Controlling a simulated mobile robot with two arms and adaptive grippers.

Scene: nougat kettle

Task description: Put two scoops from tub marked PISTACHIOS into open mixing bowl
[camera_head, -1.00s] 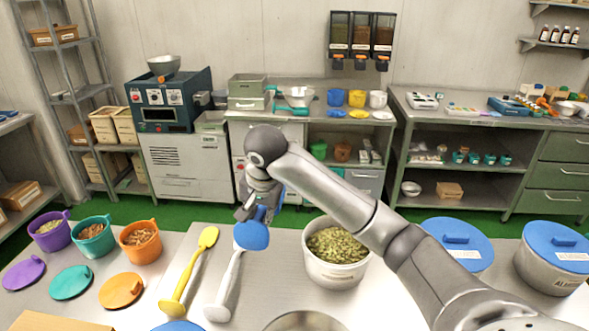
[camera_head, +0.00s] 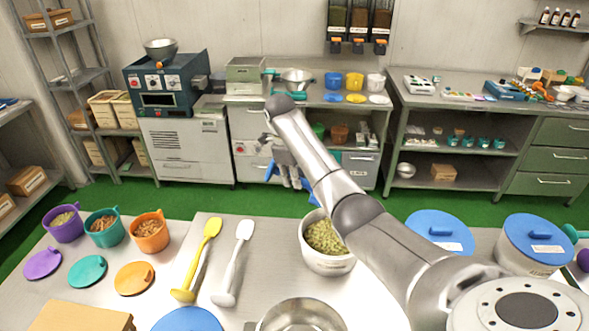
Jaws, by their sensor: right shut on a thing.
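An open white tub (camera_head: 324,262) full of green pieces, which look like pistachios, stands on the front table; no marking is readable on it. An open metal mixing bowl (camera_head: 300,309) is nearer, cut by the bottom edge; its visible inside looks empty. My right gripper (camera_head: 289,176) is beyond and above the tub, past the table's far edge. It is shut on a blue tool (camera_head: 270,171), probably a scoop, mostly hidden by the fingers; I cannot tell whether it holds anything. My left gripper is out of view.
A yellow spatula (camera_head: 196,262) and a white spatula (camera_head: 233,264) lie left of the tub. Purple, teal and orange (camera_head: 150,232) cups stand farther left with lids before them. Blue-lidded tubs (camera_head: 538,245) stand right, beyond my arm.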

